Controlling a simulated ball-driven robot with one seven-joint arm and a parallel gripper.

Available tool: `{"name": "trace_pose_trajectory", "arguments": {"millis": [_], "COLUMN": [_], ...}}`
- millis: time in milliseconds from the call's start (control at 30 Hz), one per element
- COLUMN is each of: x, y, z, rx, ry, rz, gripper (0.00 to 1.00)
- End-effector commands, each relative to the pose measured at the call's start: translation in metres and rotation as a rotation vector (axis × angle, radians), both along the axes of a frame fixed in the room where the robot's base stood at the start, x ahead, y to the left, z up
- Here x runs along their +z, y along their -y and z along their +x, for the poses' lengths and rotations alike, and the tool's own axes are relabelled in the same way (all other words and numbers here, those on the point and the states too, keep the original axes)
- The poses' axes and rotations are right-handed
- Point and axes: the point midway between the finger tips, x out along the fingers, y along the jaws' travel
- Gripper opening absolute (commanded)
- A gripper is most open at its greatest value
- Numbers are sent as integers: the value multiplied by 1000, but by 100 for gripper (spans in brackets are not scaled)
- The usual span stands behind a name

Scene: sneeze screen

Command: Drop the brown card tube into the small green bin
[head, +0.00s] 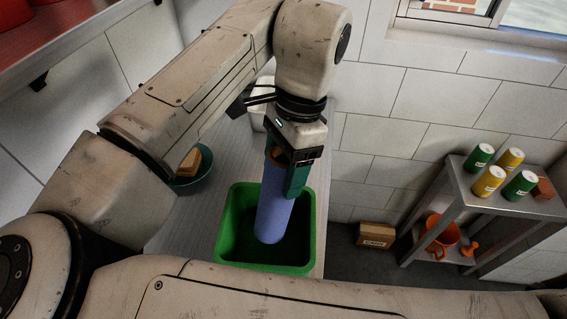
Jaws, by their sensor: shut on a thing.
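My gripper (287,180) points down and is shut on a long tube (273,212). The tube looks blue-violet along its length, with a little orange-brown at its upper end; no plainly brown tube shows. One teal finger shows along the tube's right side; the other finger is hidden. The small green bin (228,232) is open at the top and stands below my gripper on a light surface. The tube's lower end shows within the bin's opening in the picture. I cannot tell whether it is inside or above the rim.
A teal bowl (196,183) holding a sponge-like block (190,160) stands left of the bin, partly behind my arm. A metal shelf (480,197) with several cans stands at the right. A cardboard box (375,236) lies on the floor. A tiled wall is behind.

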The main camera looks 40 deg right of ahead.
Motion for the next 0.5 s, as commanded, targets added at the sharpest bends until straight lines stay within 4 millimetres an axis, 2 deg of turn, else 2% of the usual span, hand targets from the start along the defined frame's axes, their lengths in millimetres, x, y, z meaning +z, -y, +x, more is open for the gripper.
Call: {"name": "trace_pose_trajectory", "arguments": {"millis": [500], "x": [-25], "y": [0], "z": [0], "rx": [0], "ry": [-1], "rz": [0], "gripper": [21]}}
